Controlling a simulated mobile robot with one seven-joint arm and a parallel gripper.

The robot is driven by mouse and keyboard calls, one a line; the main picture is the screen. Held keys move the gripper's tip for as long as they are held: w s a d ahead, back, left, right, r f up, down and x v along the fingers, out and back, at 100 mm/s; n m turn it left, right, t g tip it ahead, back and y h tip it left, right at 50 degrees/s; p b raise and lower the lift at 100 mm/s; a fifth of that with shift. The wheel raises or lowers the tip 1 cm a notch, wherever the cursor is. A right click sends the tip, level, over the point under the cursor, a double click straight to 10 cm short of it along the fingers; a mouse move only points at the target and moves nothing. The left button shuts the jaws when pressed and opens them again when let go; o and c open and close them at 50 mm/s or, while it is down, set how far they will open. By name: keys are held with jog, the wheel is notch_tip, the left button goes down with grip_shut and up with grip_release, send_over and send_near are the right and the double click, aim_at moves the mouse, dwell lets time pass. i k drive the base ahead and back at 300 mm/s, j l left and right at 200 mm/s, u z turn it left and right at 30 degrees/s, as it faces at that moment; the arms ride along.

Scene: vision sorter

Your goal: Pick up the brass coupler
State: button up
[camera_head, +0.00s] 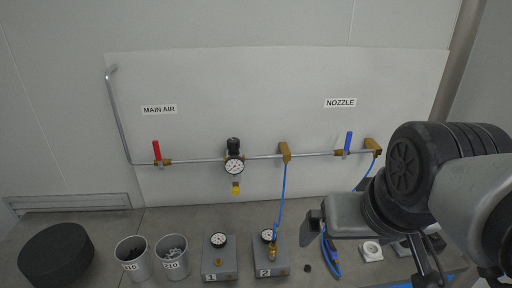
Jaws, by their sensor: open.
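A brass coupler (273,252) sits on top of the grey box labelled 2 (259,271), at the lower end of a blue hose (282,205) that hangs from the pipe on the wall. It stands roughly upright, in front of the box's round gauge. My gripper (315,228) is to the right of the coupler, clear of it and somewhat higher in the picture. Its jaws are open and nothing shows between them. My arm covers the right side of the view and hides part of the bench.
Box 1 (217,274) with a gauge stands left of box 2. Two grey cups (133,260) (171,259) and a black round block (56,255) are farther left. A coiled blue hose (329,248), a small dark piece (307,268) and a white square part (371,251) lie right.

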aim_at(272, 251)
jog(key=j+u, duration=0.1)
jog(key=u, duration=0.2)
jog(key=l+u, duration=0.45)
jog(key=j, duration=0.95)
jog(key=k+j, duration=0.15)
jog(key=j, duration=0.8)
jog(key=l, duration=0.2)
jog(key=i+z, duration=0.05)
